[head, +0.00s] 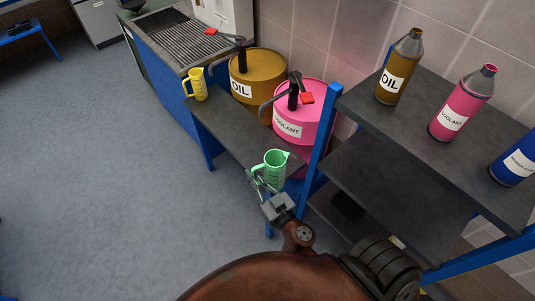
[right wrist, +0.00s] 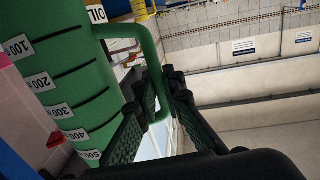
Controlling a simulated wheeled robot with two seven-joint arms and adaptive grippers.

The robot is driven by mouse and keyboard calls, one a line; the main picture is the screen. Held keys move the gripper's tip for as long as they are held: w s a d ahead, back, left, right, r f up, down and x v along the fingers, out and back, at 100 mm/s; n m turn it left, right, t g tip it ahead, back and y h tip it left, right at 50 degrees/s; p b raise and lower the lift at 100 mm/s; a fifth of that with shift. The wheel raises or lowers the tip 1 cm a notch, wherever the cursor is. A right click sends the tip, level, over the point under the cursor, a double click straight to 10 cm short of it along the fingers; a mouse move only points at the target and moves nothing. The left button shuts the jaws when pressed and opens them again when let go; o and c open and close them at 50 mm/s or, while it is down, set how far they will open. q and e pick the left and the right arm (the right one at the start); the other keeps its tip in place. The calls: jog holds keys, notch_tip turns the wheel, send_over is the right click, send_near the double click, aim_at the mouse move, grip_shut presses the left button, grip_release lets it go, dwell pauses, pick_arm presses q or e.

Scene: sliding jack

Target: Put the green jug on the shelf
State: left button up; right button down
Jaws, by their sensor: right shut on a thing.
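The green jug (head: 275,168) is at the front end of the low dark bench, just left of the shelf's blue post. It looks upright in the head view; whether it touches the bench I cannot tell. My right gripper (head: 260,184) is shut on the jug's handle. In the right wrist view, the jug (right wrist: 60,75) fills the left side with its measuring marks, and its handle runs between the fingers (right wrist: 163,95). The shelf (head: 385,128) has grey boards and a blue frame, to the right of the jug. My left gripper is out of view.
A brown oil bottle (head: 400,67), a pink coolant bottle (head: 463,104) and a blue bottle (head: 514,162) stand on the top board. The middle board (head: 385,190) looks clear. Oil (head: 258,78) and coolant (head: 303,112) drums and a yellow jug (head: 198,85) are behind.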

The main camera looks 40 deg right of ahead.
jog(key=w+d+f+b, duration=0.5)
jog(key=d+f+b, duration=0.2)
jog(key=d+f, duration=0.1)
pick_arm(q)
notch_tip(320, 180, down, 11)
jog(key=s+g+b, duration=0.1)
jog(key=b, duration=0.3)
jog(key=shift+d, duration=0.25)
pick_arm(e)
jog(key=w+d+f+h, duration=0.1)
jog(key=w+d+f, duration=0.1)
jog(key=w, duration=1.6)
jog(key=shift+f+m, duration=0.3)
jog(key=shift+f, duration=0.25)
jog(key=shift+f, duration=0.1)
jog(key=c, duration=2.2)
grip_release()
jog(key=shift+c, duration=0.2)
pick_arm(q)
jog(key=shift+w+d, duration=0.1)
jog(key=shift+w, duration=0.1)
pick_arm(e)
jog(key=shift+o, duration=1)
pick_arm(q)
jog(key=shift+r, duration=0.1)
